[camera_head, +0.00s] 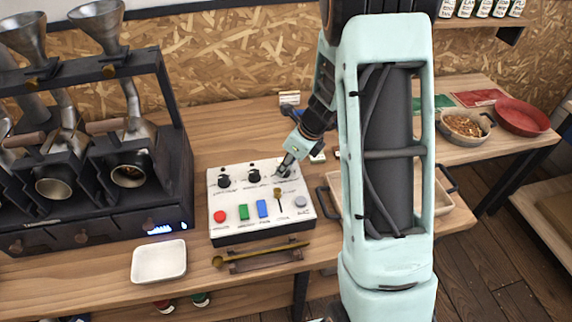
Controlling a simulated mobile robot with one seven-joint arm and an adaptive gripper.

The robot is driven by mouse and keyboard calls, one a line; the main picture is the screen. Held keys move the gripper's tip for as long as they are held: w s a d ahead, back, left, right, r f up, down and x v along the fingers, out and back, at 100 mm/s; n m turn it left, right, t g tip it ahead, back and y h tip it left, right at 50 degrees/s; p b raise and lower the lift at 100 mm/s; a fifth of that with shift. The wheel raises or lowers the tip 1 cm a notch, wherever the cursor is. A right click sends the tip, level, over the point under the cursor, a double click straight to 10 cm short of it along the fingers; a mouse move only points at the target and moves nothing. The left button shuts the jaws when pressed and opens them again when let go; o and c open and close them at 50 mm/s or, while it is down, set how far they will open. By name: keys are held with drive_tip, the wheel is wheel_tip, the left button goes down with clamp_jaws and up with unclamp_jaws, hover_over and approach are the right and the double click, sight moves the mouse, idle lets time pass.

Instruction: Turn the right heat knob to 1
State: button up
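The white control panel (235,203) stands on the wooden bench. Along its back edge are a left black knob (224,181) and a middle black knob (254,176). My gripper (285,168) points down at the panel's back right corner, where a third knob would line up with the other two. The gripper covers that spot, so the right knob and its pointer are hidden. I cannot tell whether the fingers touch it or whether they are open or shut. The scale marks are too small to read.
The panel's front has a red button (220,216), a green switch (243,212), a blue switch (262,208), a brass lever (278,194) and a grey button (300,202). The black roaster (172,120) stands left. A white dish (159,261) and a brass scoop (265,253) lie in front.

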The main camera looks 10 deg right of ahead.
clamp_jaws()
drive_tip(key=shift+n, duration=0.3)
drive_tip(key=n, duration=0.2)
drive_tip(key=n+g+y, duration=0.1)
drive_tip(key=n, duration=0.1)
drive_tip(key=shift+w+d+g, duration=0.1)
drive_tip(key=shift+w+g, duration=0.1)
drive_tip(key=shift+g, duration=0.1)
drive_tip(key=n+g, duration=0.1)
drive_tip(key=n, duration=0.2)
drive_tip(key=n+g, duration=0.1)
drive_tip(key=n, duration=0.3)
drive_tip(key=shift+w+g+p, duration=0.15)
drive_tip(key=shift+g+p, duration=0.15)
drive_tip(key=shift+p, duration=0.05)
drive_tip(key=n+g, duration=0.1)
drive_tip(key=n, duration=0.2)
drive_tip(key=n+g+h, duration=0.1)
drive_tip(key=n, duration=0.2)
drive_tip(key=shift+w, duration=0.1)
drive_tip(key=n, duration=0.2)
drive_tip(key=n+g+h, duration=0.1)
drive_tip(key=n, duration=0.1)
drive_tip(key=n+h, duration=0.1)
drive_tip(key=n, duration=0.1)
drive_tip(key=shift+a, duration=0.3)
